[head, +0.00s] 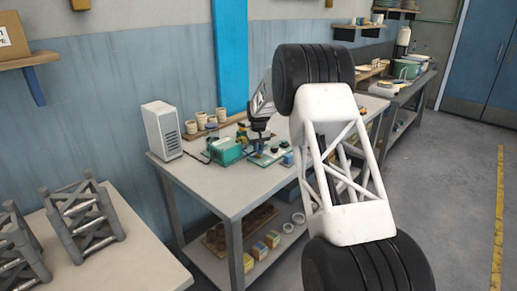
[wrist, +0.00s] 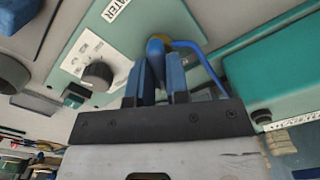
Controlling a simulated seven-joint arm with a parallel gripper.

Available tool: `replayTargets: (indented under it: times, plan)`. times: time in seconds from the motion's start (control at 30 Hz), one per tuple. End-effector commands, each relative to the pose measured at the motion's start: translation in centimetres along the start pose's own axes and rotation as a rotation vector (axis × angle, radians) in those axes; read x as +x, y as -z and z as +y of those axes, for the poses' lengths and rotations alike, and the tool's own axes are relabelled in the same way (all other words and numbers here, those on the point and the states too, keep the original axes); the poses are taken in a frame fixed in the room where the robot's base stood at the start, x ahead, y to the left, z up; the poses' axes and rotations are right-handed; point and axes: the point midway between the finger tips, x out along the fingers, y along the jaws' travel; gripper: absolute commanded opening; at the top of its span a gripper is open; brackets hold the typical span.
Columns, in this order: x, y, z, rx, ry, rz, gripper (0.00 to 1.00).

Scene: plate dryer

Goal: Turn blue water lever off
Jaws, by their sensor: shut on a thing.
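The blue water lever (wrist: 156,47) shows in the wrist view, beside the light green panel (wrist: 128,30) with a "WATER" label. My gripper (wrist: 158,75) is shut on the lever, one dark finger on each side of it; the fingers hide its lower part. In the head view my gripper (head: 260,130) reaches down to the small equipment on the workbench. The lever is too small to make out there.
The panel carries a black knob (wrist: 98,74). A teal box (wrist: 265,70) stands close on the right, with a blue tube (wrist: 200,60) between. On the workbench (head: 215,185) are a white heater-like box (head: 162,131) and several cups (head: 210,120).

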Motion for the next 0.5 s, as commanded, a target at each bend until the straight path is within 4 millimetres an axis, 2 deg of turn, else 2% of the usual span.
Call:
replayTargets:
  times: [0.5]
  plan:
    - [-0.03,-0.01,-0.01,0.490,0.000,0.000,0.00]
